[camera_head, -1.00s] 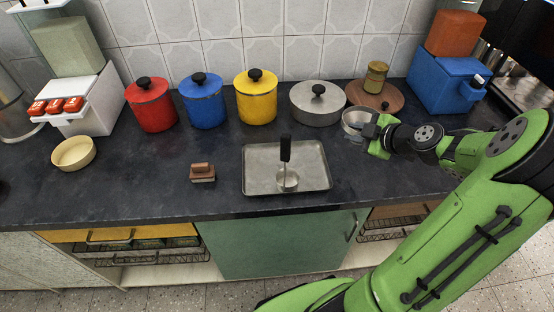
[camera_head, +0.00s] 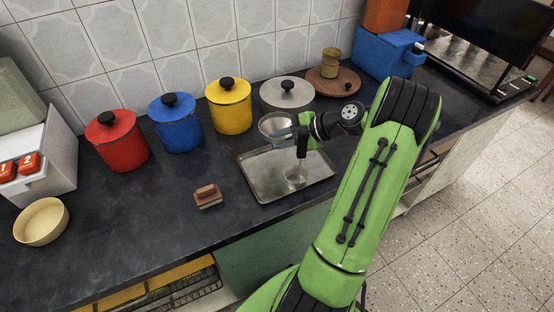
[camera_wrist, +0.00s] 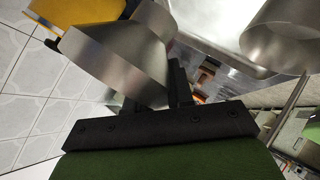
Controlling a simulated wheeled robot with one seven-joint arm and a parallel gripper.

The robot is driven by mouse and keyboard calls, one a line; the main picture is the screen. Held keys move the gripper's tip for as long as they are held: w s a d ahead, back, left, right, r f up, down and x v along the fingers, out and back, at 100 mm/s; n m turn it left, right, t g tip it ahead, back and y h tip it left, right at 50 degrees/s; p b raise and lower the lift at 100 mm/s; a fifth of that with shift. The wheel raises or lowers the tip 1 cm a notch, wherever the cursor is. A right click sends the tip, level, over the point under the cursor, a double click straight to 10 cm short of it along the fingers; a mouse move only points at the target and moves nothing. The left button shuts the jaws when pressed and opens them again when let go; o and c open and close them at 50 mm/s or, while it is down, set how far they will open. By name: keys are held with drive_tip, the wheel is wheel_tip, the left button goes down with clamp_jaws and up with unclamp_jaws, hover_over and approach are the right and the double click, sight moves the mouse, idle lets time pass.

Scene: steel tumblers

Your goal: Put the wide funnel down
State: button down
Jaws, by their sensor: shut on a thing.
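The wide funnel (camera_head: 271,125) is grey metal and shows behind the back edge of the steel tray in the head view. In the wrist view the funnel (camera_wrist: 120,52) fills the upper left, with its narrower end towards the top. My gripper (camera_head: 299,133) is shut on the funnel's side, from the right. The fingers also show in the wrist view (camera_wrist: 178,85), against the metal wall. Whether the funnel touches the counter is hard to tell.
The steel tray (camera_head: 259,184) holds a metal cup (camera_head: 296,181) with a black-handled tool (camera_head: 302,143). Yellow (camera_head: 230,106), blue (camera_head: 178,126) and red (camera_head: 120,145) canisters and a lidded grey pot (camera_head: 287,96) stand behind. Dark counter (camera_head: 160,210) is bare around the brown brush (camera_head: 207,196).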

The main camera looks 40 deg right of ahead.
wheel_tip(320, 180, down, 6)
drive_tip(key=shift+r+b, duration=0.25)
drive_tip(key=shift+b, duration=0.25)
drive_tip(key=shift+f, duration=0.15)
drive_tip(key=c, duration=1)
unclamp_jaws()
drive_tip(key=p+v, duration=0.2)
drive_tip(key=v, duration=1)
drive_tip(key=shift+r, duration=0.2)
